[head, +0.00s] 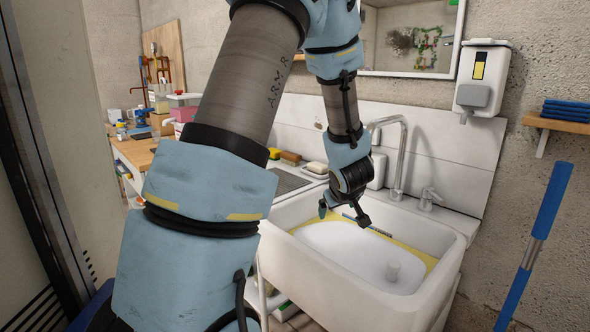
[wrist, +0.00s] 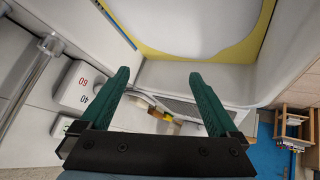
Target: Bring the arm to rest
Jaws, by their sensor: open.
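My arm rises through the middle of the head view and bends down toward the white sink. My gripper (head: 343,212) hangs over the left back part of the sink basin (head: 345,290). In the wrist view my gripper (wrist: 158,82) shows two green fingers spread wide apart, with nothing between them. The sink's yellow-edged basin shows beyond the fingertips in the wrist view (wrist: 155,50).
A metal tap (head: 401,155) stands at the sink's back edge, close to the right of my gripper. A soap dispenser (head: 483,80) hangs on the wall. A blue-handled tool (head: 552,200) leans at the right. A cluttered wooden bench (head: 135,150) is at the left.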

